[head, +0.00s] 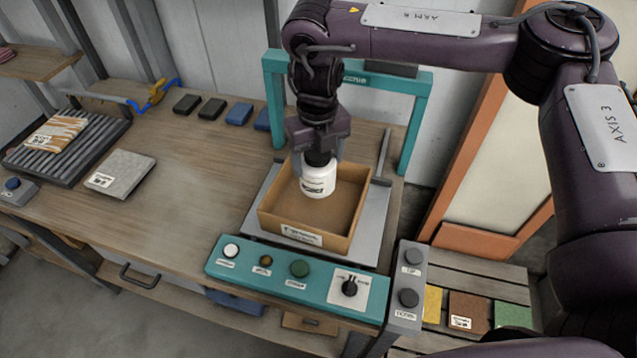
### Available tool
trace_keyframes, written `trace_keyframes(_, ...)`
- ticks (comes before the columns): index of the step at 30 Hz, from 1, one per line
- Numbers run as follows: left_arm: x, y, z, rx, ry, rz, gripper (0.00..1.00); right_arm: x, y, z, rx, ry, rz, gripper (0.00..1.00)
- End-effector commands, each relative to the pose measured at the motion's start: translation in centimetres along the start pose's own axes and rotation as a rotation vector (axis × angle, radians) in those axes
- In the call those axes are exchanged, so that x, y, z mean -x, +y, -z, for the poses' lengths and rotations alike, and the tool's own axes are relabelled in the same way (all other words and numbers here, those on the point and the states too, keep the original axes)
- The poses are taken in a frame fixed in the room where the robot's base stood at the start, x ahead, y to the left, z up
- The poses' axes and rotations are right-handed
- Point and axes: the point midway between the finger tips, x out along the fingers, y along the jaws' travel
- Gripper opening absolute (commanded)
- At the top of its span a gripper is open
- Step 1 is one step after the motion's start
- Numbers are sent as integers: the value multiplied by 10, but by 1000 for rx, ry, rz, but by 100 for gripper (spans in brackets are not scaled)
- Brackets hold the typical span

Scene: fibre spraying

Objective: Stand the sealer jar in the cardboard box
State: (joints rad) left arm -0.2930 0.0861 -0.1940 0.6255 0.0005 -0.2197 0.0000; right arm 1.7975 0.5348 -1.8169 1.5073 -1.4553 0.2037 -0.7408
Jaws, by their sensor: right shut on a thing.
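The sealer jar (318,181) is white with a dark lid and a printed label. My right gripper (319,158) points down and is shut on the jar at its top. The jar is upright and inside the outline of the open cardboard box (302,238), toward its back. I cannot tell whether the jar's base touches the box floor. The box sits on a grey metal plate (369,233) under a teal frame (418,120). My left gripper is not in view.
A teal control panel (318,282) with buttons and a knob runs along the front, beside a grey two-button box (407,287). At left are a ribbed rack (35,157), a grey slab (121,174) and a clamp (150,97). The workbench (190,190) is clear mid-left.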

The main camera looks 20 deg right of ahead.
Motion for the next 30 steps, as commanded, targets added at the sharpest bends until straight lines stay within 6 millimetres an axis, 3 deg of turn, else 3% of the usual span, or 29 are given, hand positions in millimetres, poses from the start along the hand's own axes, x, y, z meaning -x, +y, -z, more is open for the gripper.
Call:
trace_keyframes(3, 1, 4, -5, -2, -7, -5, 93, -21, 0, 1, -1, 2, -1, 38)
trace_keyframes(8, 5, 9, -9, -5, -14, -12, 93, -32, 0, 0, 1, -1, 0, 38)
trace_keyframes(16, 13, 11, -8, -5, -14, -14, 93, -68, 1, 0, 1, 0, 0, 38)
trace_keyframes(29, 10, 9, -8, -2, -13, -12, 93, -78, 0, -1, 1, -2, 0, 38)
trace_keyframes(30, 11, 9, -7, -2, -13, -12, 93, -78, 0, -1, 1, -2, 0, 71)
